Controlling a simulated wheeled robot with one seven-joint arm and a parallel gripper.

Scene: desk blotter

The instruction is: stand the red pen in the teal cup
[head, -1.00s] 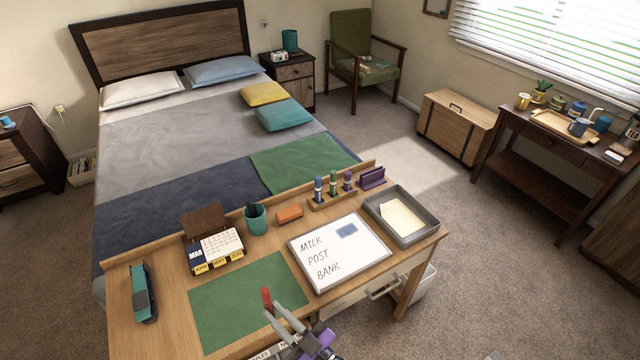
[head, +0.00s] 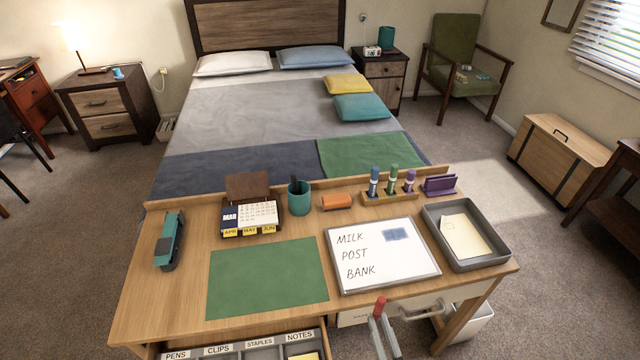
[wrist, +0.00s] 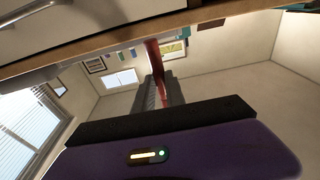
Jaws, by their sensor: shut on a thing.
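The red pen (head: 380,307) is held in my gripper (head: 382,322), in front of the desk's front edge, below the whiteboard in the head view. Only the pen's red upper end shows above the fingers there. The wrist view shows the red pen (wrist: 154,58) between the dark fingers of my gripper (wrist: 158,88). The teal cup (head: 299,200) stands upright at the back of the desk, right of the calendar. A dark item sticks up out of it. My gripper is well apart from the cup, nearer the front and to its right.
A green blotter (head: 268,278) and a whiteboard (head: 383,255) lie on the desk. An orange block (head: 337,202) and a marker stand (head: 389,197) are right of the cup. A grey tray (head: 466,238) is at the right. A labelled drawer (head: 243,345) is open at the front.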

